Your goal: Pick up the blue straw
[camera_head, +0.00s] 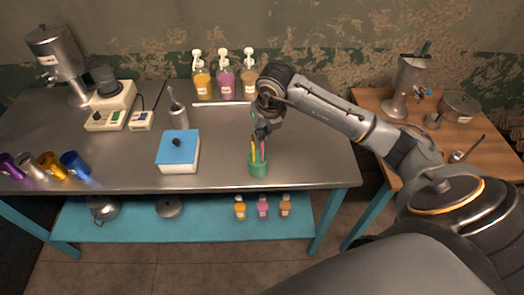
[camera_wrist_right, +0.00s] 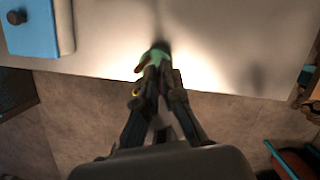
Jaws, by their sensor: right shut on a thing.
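A green cup (camera_head: 258,170) stands upright near the front edge of the metal table. A yellow straw (camera_head: 254,150) and a pink straw (camera_head: 263,151) stick up from it. My right gripper (camera_head: 262,133) points down just above the cup, among the straw tops. It is shut on a thin thing, seemingly a straw, whose colour the fingers hide. I cannot make out the blue straw clearly. In the right wrist view the fingers (camera_wrist_right: 158,78) are close together over the green cup (camera_wrist_right: 158,50), which they partly cover. My left gripper is in neither view.
A white box with a blue lid (camera_head: 178,150) stands left of the cup. Three pump bottles (camera_head: 226,84) stand behind, with a pale rod (camera_head: 222,104) before them. Metallic cups (camera_head: 74,164) are at the far left. A wooden table (camera_head: 375,101) stands at right.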

